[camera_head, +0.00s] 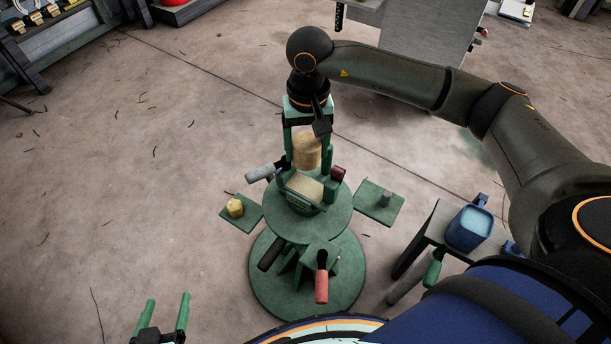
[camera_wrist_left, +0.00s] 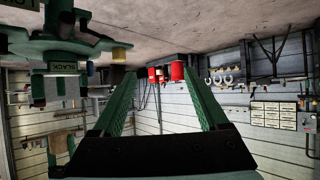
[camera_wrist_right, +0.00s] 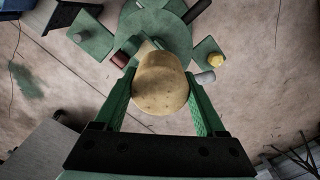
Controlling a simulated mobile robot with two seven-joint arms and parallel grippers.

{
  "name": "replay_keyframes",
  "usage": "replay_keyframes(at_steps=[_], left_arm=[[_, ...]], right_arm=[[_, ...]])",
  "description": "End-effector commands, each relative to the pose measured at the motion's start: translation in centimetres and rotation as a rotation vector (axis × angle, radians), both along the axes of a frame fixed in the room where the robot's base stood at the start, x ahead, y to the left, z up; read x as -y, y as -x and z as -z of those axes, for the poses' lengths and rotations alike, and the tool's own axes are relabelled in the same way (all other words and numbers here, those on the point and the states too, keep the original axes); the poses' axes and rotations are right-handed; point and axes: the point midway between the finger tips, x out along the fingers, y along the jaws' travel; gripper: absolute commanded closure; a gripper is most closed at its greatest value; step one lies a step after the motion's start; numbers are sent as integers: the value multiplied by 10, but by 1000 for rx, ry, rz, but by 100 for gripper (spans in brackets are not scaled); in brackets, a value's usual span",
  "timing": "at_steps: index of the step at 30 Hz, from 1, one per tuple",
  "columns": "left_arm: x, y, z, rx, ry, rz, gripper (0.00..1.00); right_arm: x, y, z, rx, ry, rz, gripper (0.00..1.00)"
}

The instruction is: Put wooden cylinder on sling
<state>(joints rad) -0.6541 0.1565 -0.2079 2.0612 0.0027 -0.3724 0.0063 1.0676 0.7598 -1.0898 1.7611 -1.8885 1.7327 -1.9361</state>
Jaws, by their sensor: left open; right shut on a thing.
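The wooden cylinder (camera_head: 307,147) is pale tan and is held between the green fingers of my right gripper (camera_head: 308,165). In the right wrist view the wooden cylinder (camera_wrist_right: 160,88) fills the space between the fingers. The tan sling (camera_head: 305,187) lies on the upper tier of the green caddy, just below the cylinder in the head view. I cannot tell whether the two touch. In the right wrist view the cylinder hides most of the sling. My left gripper (camera_head: 167,301) is open and empty at the lower left, away from the caddy.
The green caddy (camera_head: 260,285) has a round base and side plates with a yellow piece (camera_head: 235,208) and a grey peg (camera_head: 385,198). Grey, dark and red handles stick out around it. A blue container (camera_head: 469,228) stands on a small table at right.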

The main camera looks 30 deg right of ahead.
Motion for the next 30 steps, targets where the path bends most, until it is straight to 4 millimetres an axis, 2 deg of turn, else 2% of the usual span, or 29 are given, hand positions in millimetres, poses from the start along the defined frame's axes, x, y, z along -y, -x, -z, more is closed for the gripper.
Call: replay_keyframes(at_steps=[1, 3, 6, 10, 15, 30], left_arm=[[1, -5, 14, 25, 1, 6, 23], [3, -9, 16, 55, 1, 12, 23], [6, -15, 18, 91, 3, 20, 23], [8, -20, 18, 125, 5, 27, 23], [9, -22, 16, 146, 5, 32, 23], [9, -24, 11, 166, 5, 33, 23]], right_arm=[[3, -7, 30, -3, 0, 36, 100], [7, -15, 51, -3, 4, 83, 100], [13, -26, 77, -2, 8, 141, 100], [20, -36, 100, 0, 15, 195, 100], [24, -41, 113, 1, 19, 229, 100], [25, -41, 113, 1, 21, 232, 100]])
